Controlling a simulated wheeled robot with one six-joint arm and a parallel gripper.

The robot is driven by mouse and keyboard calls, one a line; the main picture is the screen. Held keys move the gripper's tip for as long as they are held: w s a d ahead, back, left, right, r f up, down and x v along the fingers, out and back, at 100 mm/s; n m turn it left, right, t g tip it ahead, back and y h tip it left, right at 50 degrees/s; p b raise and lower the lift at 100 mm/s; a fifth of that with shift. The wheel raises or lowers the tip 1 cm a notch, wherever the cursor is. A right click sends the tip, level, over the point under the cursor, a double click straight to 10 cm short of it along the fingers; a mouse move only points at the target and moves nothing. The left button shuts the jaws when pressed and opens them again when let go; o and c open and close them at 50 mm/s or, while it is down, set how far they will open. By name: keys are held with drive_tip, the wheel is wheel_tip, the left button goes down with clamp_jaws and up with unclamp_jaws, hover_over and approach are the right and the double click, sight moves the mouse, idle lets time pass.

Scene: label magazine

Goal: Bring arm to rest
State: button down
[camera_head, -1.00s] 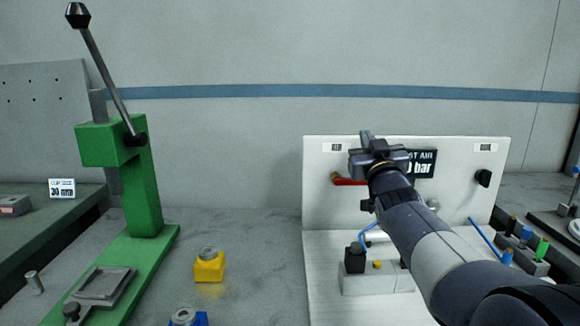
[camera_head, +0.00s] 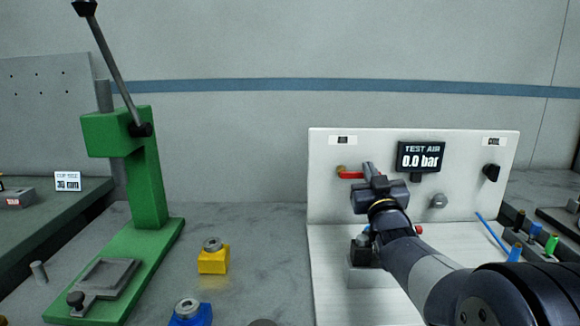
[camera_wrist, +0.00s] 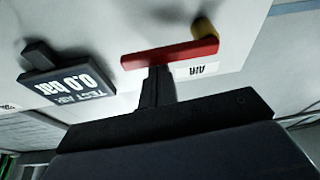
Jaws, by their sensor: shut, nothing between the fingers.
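My arm reaches in from the lower right of the head view, in front of the white test panel. My gripper (camera_head: 369,170) is shut and empty, its fingers pointing up and away toward the panel. In the head view its tip overlaps the right end of the red lever (camera_head: 350,175). In the wrist view the shut fingers (camera_wrist: 157,75) appear just below the red lever (camera_wrist: 170,52); I cannot tell whether they touch it.
The test air display (camera_head: 421,156) reads 0.0 bar. A green press (camera_head: 147,190) with a long lever stands at left. A yellow block (camera_head: 213,262) and a blue block (camera_head: 188,314) sit on the grey bench. Small coloured parts (camera_head: 534,229) stand at right.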

drive_tip(key=shift+f, duration=0.1)
wheel_tip(320, 180, up, 10)
drive_tip(key=p, duration=0.2)
wheel_tip(320, 180, down, 10)
drive_tip(key=b, duration=0.3)
drive_tip(key=a+r+n+g+y+p, duration=0.1)
drive_tip(key=a+r+n+y+p, duration=0.35)
drive_tip(key=r+n+p, duration=0.5)
drive_tip(key=s+d+f+m, duration=0.1)
drive_tip(key=s+f, duration=0.3)
drive_tip(key=s, duration=0.1)
drive_tip(key=shift+s+d+f+h, duration=0.15)
drive_tip(key=shift+s+f+h, duration=0.2)
drive_tip(key=shift+s+h, duration=0.1)
